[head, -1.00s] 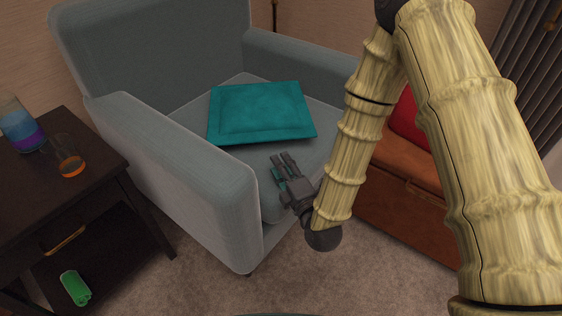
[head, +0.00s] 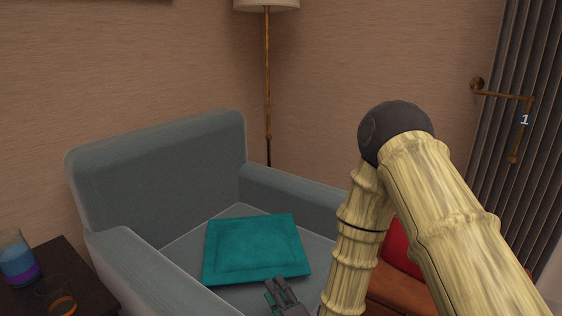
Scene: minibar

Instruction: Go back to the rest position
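My gripper (head: 277,287) is at the bottom middle of the head view, in front of the teal cushion (head: 256,247). Only its fingers and part of its body show; the rest is cut off by the lower edge. The fingers look slightly apart, with a teal patch beside them that could be the gripper's own part or something behind; I cannot tell. My arm is bent, with its dark elbow raised at the right. The cushion lies flat on the seat of the grey-blue armchair (head: 160,165).
A dark side table (head: 75,270) at the left carries a blue and purple vessel (head: 17,258) and a glass with orange liquid (head: 60,300). A floor lamp (head: 267,90) stands behind the armchair. A red cushion (head: 400,248) on an orange-brown seat (head: 395,292) is partly behind my arm.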

